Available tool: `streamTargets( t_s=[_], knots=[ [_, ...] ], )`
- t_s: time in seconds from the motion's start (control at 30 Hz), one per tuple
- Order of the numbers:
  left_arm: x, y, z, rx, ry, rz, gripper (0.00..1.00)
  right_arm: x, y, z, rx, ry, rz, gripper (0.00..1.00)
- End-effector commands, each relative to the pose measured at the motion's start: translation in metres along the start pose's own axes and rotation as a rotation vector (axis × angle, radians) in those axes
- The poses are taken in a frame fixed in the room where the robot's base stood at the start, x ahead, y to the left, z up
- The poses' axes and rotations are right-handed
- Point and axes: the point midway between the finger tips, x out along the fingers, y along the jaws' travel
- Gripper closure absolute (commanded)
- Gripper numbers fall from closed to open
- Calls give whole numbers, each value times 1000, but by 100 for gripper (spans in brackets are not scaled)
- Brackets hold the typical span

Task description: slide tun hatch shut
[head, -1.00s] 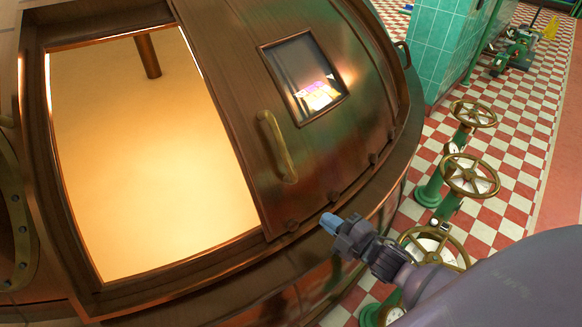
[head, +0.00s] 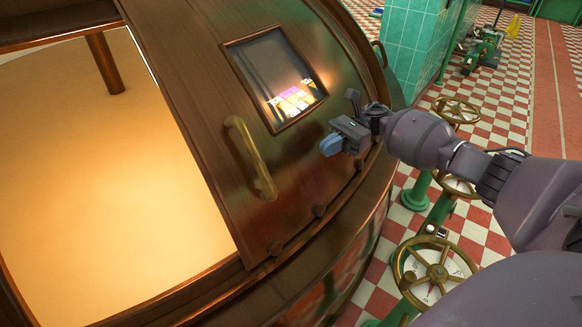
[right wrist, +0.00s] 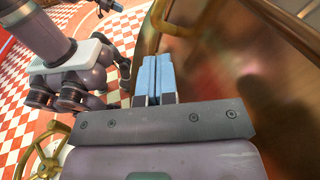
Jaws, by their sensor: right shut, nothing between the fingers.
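The tun hatch (head: 210,115) is a curved copper panel with a small window (head: 275,78) and an upright brass handle (head: 250,157). It stands open, with the lit tun opening (head: 105,190) uncovered to its left. My right gripper (head: 330,145) is shut and empty, to the right of the handle and apart from it, below the window's lower right corner in the head view. Its blue fingers (right wrist: 153,78) are together in the right wrist view. A blurred brass bar (right wrist: 155,28) shows beyond them; I cannot tell if it is the handle. My left gripper is not seen.
Green pipes with brass valve wheels (head: 436,272) stand on the red-and-white checked floor (head: 492,140) right of the tun. A green tiled pillar (head: 410,45) rises behind. A copper rim with studs runs below the hatch.

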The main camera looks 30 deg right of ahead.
Motion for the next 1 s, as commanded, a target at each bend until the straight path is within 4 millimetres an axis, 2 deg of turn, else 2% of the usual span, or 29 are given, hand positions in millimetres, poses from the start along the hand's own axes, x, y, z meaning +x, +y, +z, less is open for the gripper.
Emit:
streamTargets(
  t_s=[0.23, 0.53, 0.7, 1.0],
  knots=[
    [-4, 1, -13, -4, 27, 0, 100, 30, 0, 4, -8, -1, 5, 100],
    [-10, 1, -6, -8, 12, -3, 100, 84, 1, 4, -6, -3, 5, 100],
    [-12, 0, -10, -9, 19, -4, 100, 111, 1, 3, -5, -2, 4, 100],
    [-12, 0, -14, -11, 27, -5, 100, 136, 1, 2, -2, -2, 2, 100]
  ],
)
